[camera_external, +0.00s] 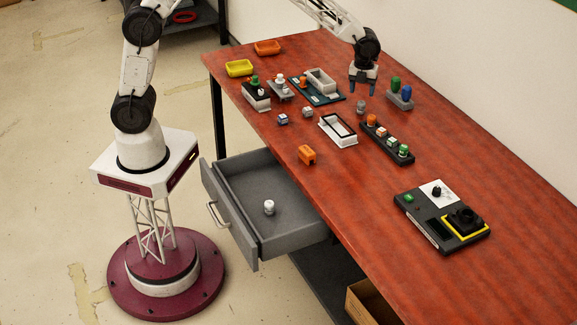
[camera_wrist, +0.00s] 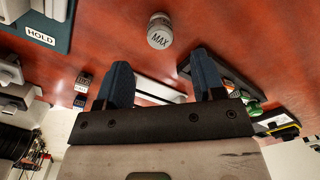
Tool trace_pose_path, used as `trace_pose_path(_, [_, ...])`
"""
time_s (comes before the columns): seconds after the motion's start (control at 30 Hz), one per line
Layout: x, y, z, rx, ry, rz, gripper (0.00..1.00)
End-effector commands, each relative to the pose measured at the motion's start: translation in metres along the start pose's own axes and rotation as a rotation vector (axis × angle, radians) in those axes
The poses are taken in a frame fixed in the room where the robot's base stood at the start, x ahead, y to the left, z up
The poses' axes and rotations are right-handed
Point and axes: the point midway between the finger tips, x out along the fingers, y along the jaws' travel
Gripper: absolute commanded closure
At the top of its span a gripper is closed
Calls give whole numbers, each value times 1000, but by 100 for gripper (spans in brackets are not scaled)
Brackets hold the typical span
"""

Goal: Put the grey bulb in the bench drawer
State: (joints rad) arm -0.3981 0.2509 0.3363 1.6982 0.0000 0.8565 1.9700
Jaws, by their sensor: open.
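A small grey object (camera_external: 361,107), which looks like the grey bulb, stands on the red bench just below my gripper (camera_external: 362,91). In the wrist view a grey piece marked MAX (camera_wrist: 160,32) stands ahead of my fingertips (camera_wrist: 161,70), roughly centred between them and apart from them. My gripper is open and empty, its blue fingers pointing down. The grey bench drawer (camera_external: 252,180) is pulled out at the bench's left side. A small white bulb-like piece (camera_external: 269,207) stands inside it, with most of its floor bare.
A grey holder (camera_external: 400,102) with blue and green pieces stands right of my gripper. A black strip (camera_external: 391,151) with several coloured pieces and a white frame (camera_external: 338,130) are nearby. An orange block (camera_external: 307,155) sits between these and the drawer. A dark device (camera_external: 441,219) lies farther right.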

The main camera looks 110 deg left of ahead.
Motion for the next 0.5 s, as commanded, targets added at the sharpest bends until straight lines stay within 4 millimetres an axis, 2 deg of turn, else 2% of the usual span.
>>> trace_pose_path(0.5, [26,0,0,-1,0,0,38])
